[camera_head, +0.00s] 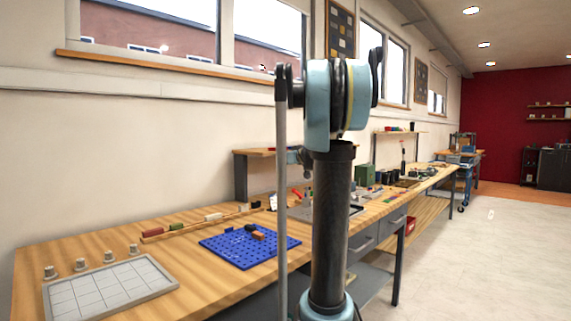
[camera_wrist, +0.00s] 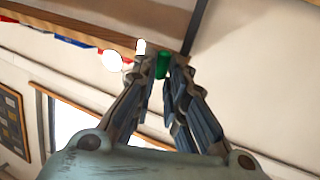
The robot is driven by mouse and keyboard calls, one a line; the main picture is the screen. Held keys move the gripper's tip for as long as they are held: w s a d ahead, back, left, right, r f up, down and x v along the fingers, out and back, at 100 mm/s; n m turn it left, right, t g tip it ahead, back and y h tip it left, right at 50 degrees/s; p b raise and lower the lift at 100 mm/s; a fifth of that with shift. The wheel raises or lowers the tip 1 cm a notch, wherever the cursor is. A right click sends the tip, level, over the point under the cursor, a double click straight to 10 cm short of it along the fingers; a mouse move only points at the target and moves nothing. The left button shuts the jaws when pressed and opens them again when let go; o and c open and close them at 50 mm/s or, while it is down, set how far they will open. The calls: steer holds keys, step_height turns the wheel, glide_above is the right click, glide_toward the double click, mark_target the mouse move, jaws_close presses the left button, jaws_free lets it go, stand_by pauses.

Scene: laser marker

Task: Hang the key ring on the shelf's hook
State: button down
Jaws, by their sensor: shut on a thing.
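In the wrist view my gripper (camera_wrist: 163,72) is closed, with a small green piece (camera_wrist: 162,65) between its fingertips. The green piece looks like part of the key ring; the ring itself cannot be made out. The fingertips are near the brown edge of a shelf (camera_wrist: 85,30), which is seen from below and at a slant. I cannot make out the hook clearly. In the head view my arm fills the middle, and I cannot see my gripper or the key ring there.
Red and blue pieces (camera_wrist: 70,40) and a white round thing (camera_wrist: 112,60) show along the shelf edge. A dark bar (camera_wrist: 198,25) runs close right of the fingertips. The workbench holds a blue pegboard (camera_head: 232,250) and a grey tray (camera_head: 172,285). The floor at right is clear.

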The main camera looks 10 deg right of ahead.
steer(key=w+a+f, duration=0.1)
steer(key=w+a, duration=0.3)
steer(key=w, duration=0.2)
steer(key=shift+w+a+f, duration=0.3)
steer(key=shift+w+a, duration=0.05)
steer(key=shift+a, duration=0.05)
stand_by(0.9)
stand_by(0.6)
steer(key=c, duration=1.5)
jaws_free()
steer(key=shift+c, duration=0.2)
steer(key=shift+s, duration=0.15)
